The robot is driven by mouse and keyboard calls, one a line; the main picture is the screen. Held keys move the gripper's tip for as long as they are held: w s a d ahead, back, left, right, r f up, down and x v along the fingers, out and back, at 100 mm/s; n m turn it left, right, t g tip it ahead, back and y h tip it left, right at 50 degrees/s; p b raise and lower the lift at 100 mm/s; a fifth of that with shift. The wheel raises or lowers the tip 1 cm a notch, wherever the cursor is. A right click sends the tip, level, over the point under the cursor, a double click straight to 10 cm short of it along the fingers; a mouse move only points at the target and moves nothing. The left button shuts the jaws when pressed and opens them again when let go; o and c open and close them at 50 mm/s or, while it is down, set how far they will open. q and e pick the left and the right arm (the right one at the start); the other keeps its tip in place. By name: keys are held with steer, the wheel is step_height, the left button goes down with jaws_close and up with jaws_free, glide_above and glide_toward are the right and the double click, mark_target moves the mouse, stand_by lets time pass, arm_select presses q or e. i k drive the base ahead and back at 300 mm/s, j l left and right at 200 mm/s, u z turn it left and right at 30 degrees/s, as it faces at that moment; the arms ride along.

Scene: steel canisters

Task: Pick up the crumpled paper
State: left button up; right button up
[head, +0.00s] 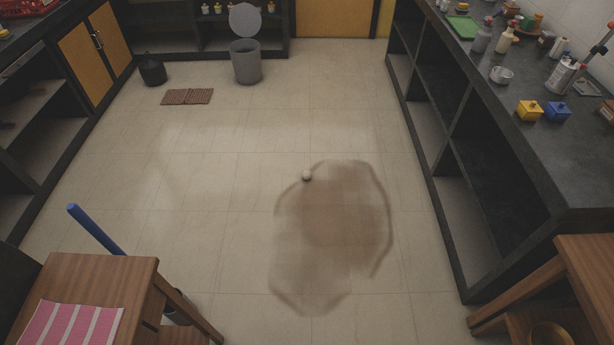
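A small pale round ball, which looks like the crumpled paper (306,176), lies on the tiled floor near the middle of the head view. It sits at the upper left edge of a brown stain (335,225) on the floor. Neither of my grippers shows in the head view.
A grey bin (246,65) with its lid raised stands at the back, near a brown mat (187,97) and a black container (152,70). A dark counter (545,140) runs along the right. Wooden stools stand front left (140,275) and front right (590,255). The middle floor is open.

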mark_target(306, 175)
steer(key=i+l+z, duration=0.1)
steer(key=i+l, duration=0.2)
steer(key=i, duration=0.2)
steer(key=i+l, duration=0.25)
steer(key=i, duration=0.2)
steer(key=l+z, duration=0.05)
